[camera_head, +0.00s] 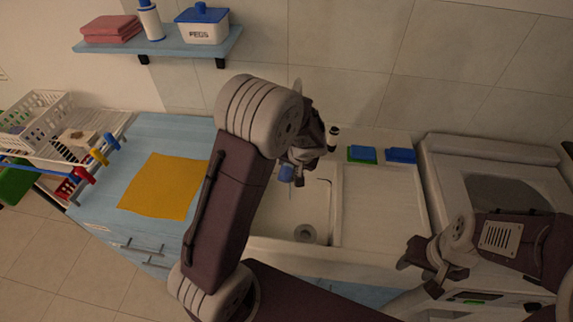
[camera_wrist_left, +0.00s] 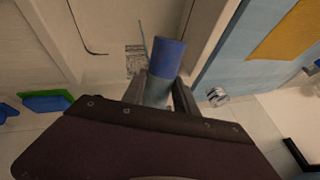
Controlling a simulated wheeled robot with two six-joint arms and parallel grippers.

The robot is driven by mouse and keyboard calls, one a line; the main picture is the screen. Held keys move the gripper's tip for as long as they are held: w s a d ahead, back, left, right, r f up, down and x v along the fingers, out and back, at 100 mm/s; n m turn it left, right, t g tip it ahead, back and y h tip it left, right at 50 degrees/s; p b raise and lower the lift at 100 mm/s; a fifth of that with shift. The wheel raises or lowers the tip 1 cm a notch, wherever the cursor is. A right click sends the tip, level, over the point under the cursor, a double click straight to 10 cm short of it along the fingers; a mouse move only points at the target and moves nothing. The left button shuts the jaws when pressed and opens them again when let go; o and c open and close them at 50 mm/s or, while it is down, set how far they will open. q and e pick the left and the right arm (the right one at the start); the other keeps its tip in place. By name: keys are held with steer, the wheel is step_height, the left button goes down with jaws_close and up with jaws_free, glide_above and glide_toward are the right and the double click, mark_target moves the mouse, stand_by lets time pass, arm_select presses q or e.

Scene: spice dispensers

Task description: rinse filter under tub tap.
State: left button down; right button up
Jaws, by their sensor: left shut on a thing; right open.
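My left gripper (camera_head: 298,160) is above the tub (camera_head: 308,205), shut on the filter (camera_head: 286,173). The filter is a cylinder with a blue end; its grey part sits between the fingers in the left wrist view (camera_wrist_left: 167,60). A thin bluish line runs beside the filter in both views; I cannot tell whether it touches it. The tub's round drain (camera_head: 305,233) is visible below. The tap is not clearly visible; my left arm and gripper cover part of the tub's back. My right gripper (camera_head: 420,267) is open and empty at the right, before the white machine.
An orange cloth (camera_head: 160,186) lies on the blue counter left of the tub. Blue and green sponges (camera_head: 362,154) and a small dark-topped bottle (camera_head: 333,138) stand along the back ledge. The ribbed drainboard (camera_head: 380,210) is clear.

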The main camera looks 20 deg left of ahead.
mark_target(286, 178)
arm_select(q)
steer(key=shift+d, duration=0.25)
steer(key=s+b, duration=0.3)
steer(key=shift+s+d+f, duration=0.15)
steer(key=shift+s+d, duration=0.05)
steer(key=shift+d, duration=0.05)
steer(key=shift+s+b, duration=0.4)
steer(key=shift+s, duration=0.4)
steer(key=s+b, duration=0.1)
steer(key=s, duration=0.2)
steer(key=shift+d, duration=0.2)
stand_by(0.5)
steer(key=s+r+p, duration=0.1)
steer(key=s+r, duration=0.3)
steer(key=s, duration=0.1)
steer(key=shift+d+r, duration=0.15)
steer(key=shift+d, duration=0.15)
